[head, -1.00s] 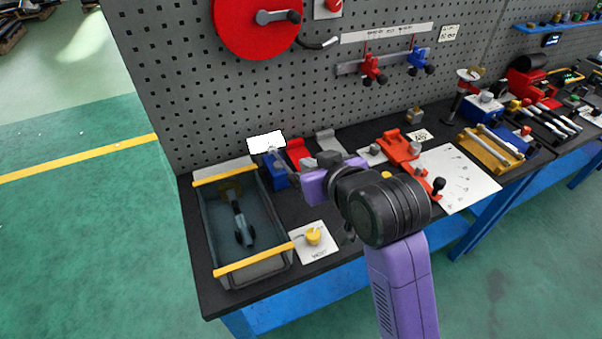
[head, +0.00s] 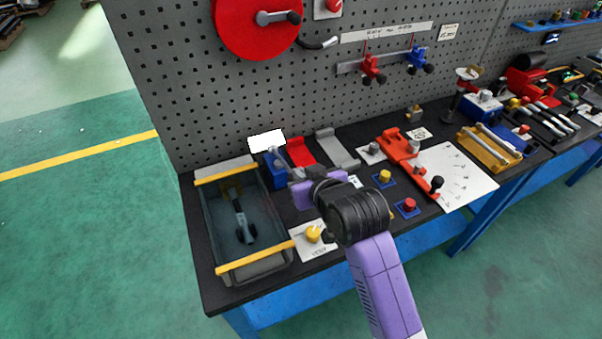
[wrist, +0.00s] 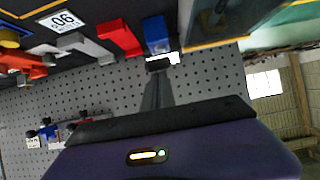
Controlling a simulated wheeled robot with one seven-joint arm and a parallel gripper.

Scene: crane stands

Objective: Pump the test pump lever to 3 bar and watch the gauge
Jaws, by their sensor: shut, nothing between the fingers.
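My gripper (head: 273,152) is shut and empty, its fingers pointing at a blue block (head: 276,176) with a blank white plate (head: 267,141) above it. In the wrist view the shut fingertips (wrist: 158,66) are close to the blue block (wrist: 156,34); I cannot tell whether they touch. A grey tub (head: 211,232) with yellow bars stands left of it, with a dark fitting (head: 240,220) inside. No part is clearly a test pump lever, and no gauge needle or reading can be made out. An orange arm with a black knob (head: 437,182) lies by a white marked sheet (head: 458,172).
A yellow knob (head: 313,233) sits on a labelled card in front. Red (head: 301,152) and grey (head: 337,149) brackets lie right of the blue block. A red button (head: 409,205) and a yellow button (head: 384,176) are right of my arm. The pegboard (head: 200,90) rises behind.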

